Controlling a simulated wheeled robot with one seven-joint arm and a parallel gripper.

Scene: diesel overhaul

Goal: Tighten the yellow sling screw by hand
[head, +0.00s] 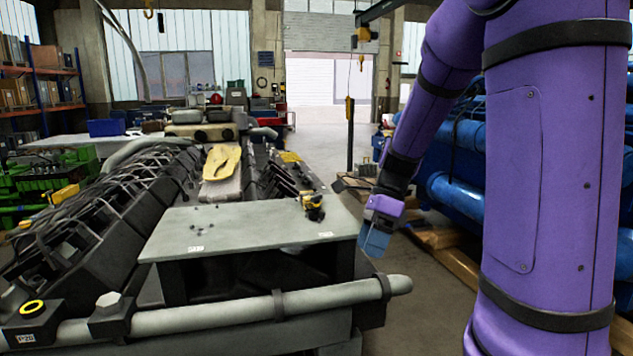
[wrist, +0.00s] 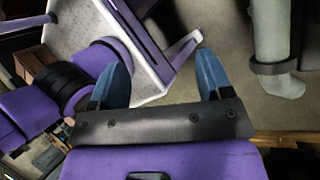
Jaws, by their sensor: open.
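No part is plainly readable as the yellow sling screw. A yellow ring (head: 32,307) sits on top of a dark block marked P-20 at the lower left in the head view. A small yellow and black item (head: 313,206) stands on the right part of the grey plate; its detail is too small to tell. My gripper (head: 375,243) hangs to the right of the plate, pointing down, apart from both. In the wrist view my gripper (wrist: 164,68) has its blue fingers spread with nothing between them. Neither yellow thing is recognisable in the wrist view.
The grey plate (head: 255,226) has a few small dark parts at its left. A light pipe (head: 240,308) runs along its front and ends near my gripper. The dark engine (head: 110,215) fills the left. Open floor lies beyond.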

